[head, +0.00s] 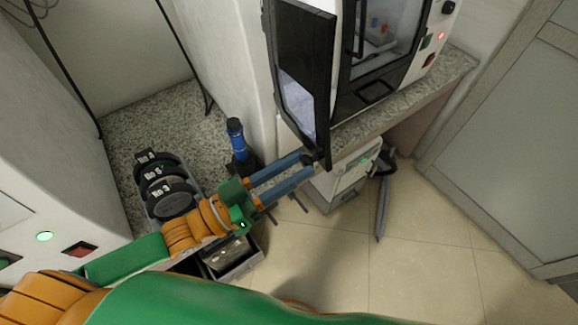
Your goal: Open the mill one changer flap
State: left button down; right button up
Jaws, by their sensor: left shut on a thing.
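The black flap (318,66) is a tall framed panel with a clear pane, standing at the left of the white mill (408,72) at top centre. It stands out at an angle from the mill's side, swung away from the body. My left gripper (312,162) reaches in from the left with two blue-grey fingers. They are shut on a small dark knob at the flap's lower corner; the knob is mostly hidden between the fingertips. My right gripper is not in view.
Round black holders labelled No 3 and No 5 (165,190) stand on the speckled counter at left, near a blue tool (236,140). A grey bin (236,258) sits below my left wrist. A white cabinet (345,180) is under the mill's counter. The tiled floor at right is mostly clear.

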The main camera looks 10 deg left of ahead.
pick_arm(q)
jog(key=shift+d+r, duration=0.1)
jog(key=c, duration=0.6)
grip_release()
jog(key=shift+s+a+f, duration=0.15)
jog(key=shift+a+f, duration=0.15)
jog(key=r+v, duration=0.1)
jog(key=v, duration=0.5)
jog(key=shift+s+a+f+b, duration=0.15)
jog(key=shift+f+b, duration=0.15)
jog(key=shift+b, duration=0.15)
